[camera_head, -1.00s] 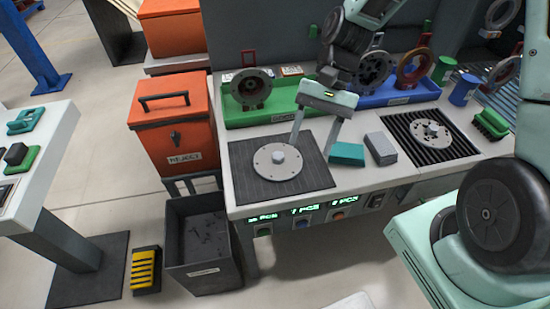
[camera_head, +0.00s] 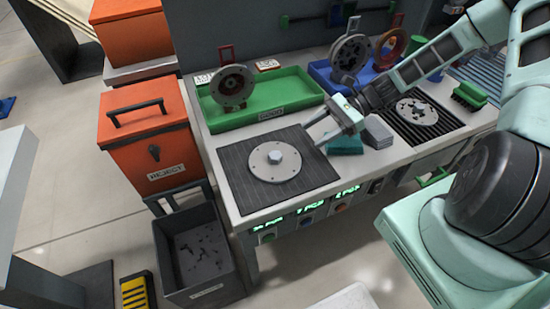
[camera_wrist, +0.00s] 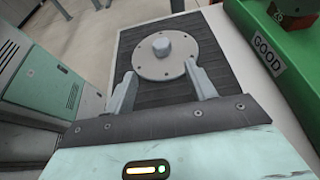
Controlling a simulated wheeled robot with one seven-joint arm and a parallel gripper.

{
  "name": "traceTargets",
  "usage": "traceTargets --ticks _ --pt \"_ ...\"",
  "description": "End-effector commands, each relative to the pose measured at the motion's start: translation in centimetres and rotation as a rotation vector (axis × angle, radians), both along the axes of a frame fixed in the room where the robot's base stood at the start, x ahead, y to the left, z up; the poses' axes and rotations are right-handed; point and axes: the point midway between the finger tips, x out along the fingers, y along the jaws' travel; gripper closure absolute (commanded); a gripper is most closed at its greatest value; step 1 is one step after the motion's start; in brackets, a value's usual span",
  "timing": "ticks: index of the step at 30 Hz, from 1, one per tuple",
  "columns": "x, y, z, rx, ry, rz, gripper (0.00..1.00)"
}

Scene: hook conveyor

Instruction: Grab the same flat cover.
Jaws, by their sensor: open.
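The flat cover (camera_head: 275,161) is a light grey round disc with a ring of small holes and a raised centre knob. It lies flat on a dark ribbed mat (camera_head: 240,188) at the left of the workbench. In the wrist view the cover (camera_wrist: 163,56) lies just beyond my fingertips. My gripper (camera_head: 312,134) is open and empty, to the right of the cover in the head view. In the wrist view its two fingers (camera_wrist: 160,78) point at the near edge of the cover, one on each side. I cannot tell whether they touch it.
A green tray (camera_head: 262,116) labelled GOOD holds an upright flanged part (camera_head: 232,87) behind the mat. A teal block (camera_head: 346,146) and grey block (camera_head: 378,133) stand right of my gripper. An orange REJECT box (camera_head: 146,135) and a dark bin (camera_head: 202,283) are at left.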

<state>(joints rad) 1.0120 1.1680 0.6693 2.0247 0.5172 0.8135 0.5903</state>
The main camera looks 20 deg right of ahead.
Motion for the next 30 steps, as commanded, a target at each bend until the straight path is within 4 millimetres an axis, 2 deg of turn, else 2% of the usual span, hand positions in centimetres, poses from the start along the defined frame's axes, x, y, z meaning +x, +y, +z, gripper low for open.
traceTargets --ticks 3,7,14,24,30 --pt "-0.1 2.5 -0.8 0.004 0.002 0.004 0.45" --pt "0.0 4.4 -1.6 0.002 0.002 0.002 0.45" --pt "0.0 5.9 -2.3 0.0 0.0 0.002 0.45" --pt "0.3 10.0 -3.8 0.001 0.001 0.003 0.45" --pt "0.4 10.5 -4.2 -0.002 -0.001 0.002 0.45"
